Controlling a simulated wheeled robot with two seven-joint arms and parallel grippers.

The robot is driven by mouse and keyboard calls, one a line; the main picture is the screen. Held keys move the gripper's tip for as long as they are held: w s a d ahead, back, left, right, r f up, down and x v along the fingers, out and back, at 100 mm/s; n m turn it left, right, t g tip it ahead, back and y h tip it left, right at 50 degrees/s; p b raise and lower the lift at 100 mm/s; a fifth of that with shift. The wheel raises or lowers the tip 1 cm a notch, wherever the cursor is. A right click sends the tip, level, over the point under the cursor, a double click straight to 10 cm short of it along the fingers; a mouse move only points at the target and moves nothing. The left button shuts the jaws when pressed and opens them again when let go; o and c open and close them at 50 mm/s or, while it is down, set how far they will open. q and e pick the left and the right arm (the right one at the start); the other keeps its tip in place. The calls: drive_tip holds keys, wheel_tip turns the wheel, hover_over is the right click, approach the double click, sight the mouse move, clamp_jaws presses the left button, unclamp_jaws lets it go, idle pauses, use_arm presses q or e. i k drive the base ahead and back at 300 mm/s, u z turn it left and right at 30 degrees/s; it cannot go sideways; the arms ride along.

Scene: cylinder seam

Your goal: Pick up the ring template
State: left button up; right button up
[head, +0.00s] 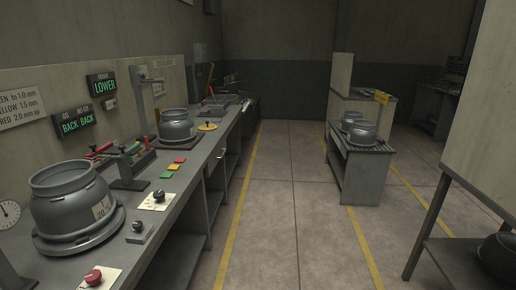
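A flat yellow round piece (208,127) with a small dark knob lies on the long grey bench at the left, right of the farther grey cylinder. It may be the ring template, but it is too small to tell whether it is a ring. No other piece in the head view is clearly a ring template. Neither of my grippers is in view.
The bench (190,186) also bears a near grey cylinder (75,200) on a round base, a farther cylinder (175,124), a red button (93,277) and coloured squares (172,167). A low table (367,180) with pots stands right. The aisle floor (290,215) is clear.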

sight(207, 127)
drive_tip(key=i, duration=8.1)
drive_tip(key=u, duration=3.55)
drive_tip(key=i, duration=0.5)
drive_tip(key=u, duration=0.05)
